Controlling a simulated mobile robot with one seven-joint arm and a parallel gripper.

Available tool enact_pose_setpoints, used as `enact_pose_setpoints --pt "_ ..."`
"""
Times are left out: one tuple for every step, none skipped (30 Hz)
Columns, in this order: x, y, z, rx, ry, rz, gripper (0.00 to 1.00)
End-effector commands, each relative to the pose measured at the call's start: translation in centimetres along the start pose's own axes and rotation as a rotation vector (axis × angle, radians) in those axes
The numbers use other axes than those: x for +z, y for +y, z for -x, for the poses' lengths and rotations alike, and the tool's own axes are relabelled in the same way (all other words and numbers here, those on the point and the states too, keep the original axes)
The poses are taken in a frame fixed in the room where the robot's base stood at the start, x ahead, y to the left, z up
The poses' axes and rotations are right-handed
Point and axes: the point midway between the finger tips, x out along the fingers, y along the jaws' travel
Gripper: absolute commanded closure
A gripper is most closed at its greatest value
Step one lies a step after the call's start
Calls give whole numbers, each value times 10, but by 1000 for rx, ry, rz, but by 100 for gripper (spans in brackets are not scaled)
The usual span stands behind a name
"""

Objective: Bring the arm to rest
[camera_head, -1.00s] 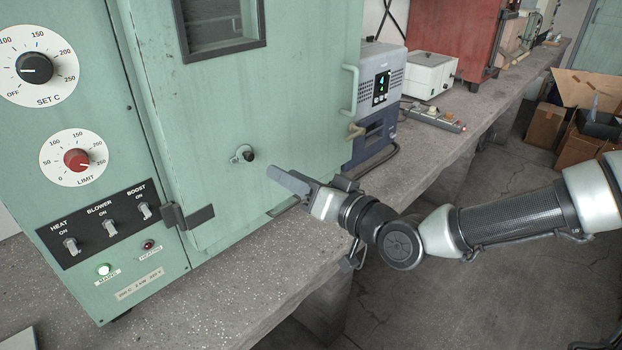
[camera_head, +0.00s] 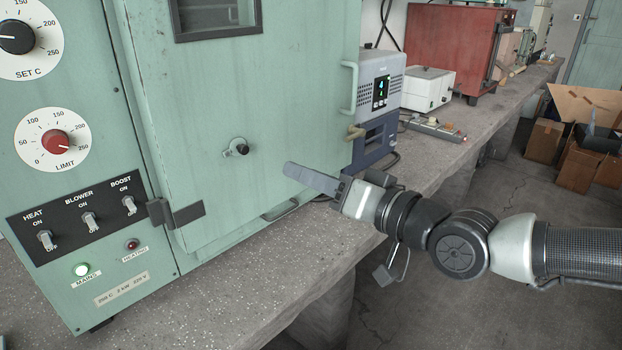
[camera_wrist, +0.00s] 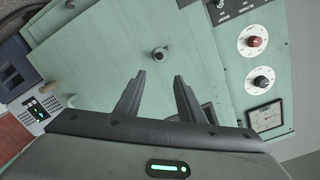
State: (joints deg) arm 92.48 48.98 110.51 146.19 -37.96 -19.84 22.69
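My gripper (camera_head: 312,179) is in front of the lower part of a green oven's closed door (camera_head: 290,110), above the bench edge. In the wrist view its two dark fingers (camera_wrist: 157,82) stand apart with nothing between them, so it is open and empty. Beyond the fingertips is the door with a small dark knob (camera_wrist: 160,53); the knob also shows in the head view (camera_head: 241,148). In the head view one finger mostly hides the other. My arm reaches in from the right, over the floor in front of the bench.
The concrete bench (camera_head: 225,290) runs back to the right. On it stand a blue-grey device (camera_head: 378,125), a white box (camera_head: 428,88), a power strip (camera_head: 434,128) and a red cabinet (camera_head: 455,45). Cardboard boxes (camera_head: 578,160) lie on the floor at right. The floor before the bench is open.

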Motion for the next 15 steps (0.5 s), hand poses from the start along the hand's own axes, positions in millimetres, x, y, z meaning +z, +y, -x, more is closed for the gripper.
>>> enact_pose_setpoints --pt "0 0 0 0 0 0 64" --pt "1 0 -1 1 -3 0 64" --pt "4 2 -2 5 -12 0 64" --pt "8 4 -4 9 -25 1 64" --pt "14 7 -7 16 -44 2 64" --pt "25 13 -12 30 -79 5 64" --pt "37 19 -16 44 -114 10 64" --pt "50 26 -21 62 -155 16 64" --pt "71 38 -27 89 -221 28 64" --pt "88 48 -31 113 -276 42 64" --pt "106 59 -33 140 -337 61 64" --pt "132 74 -34 179 -425 93 64" --pt "148 86 -33 209 -489 120 64" --pt "163 98 -30 239 -550 150 64" --pt "179 114 -24 280 -628 193 64"
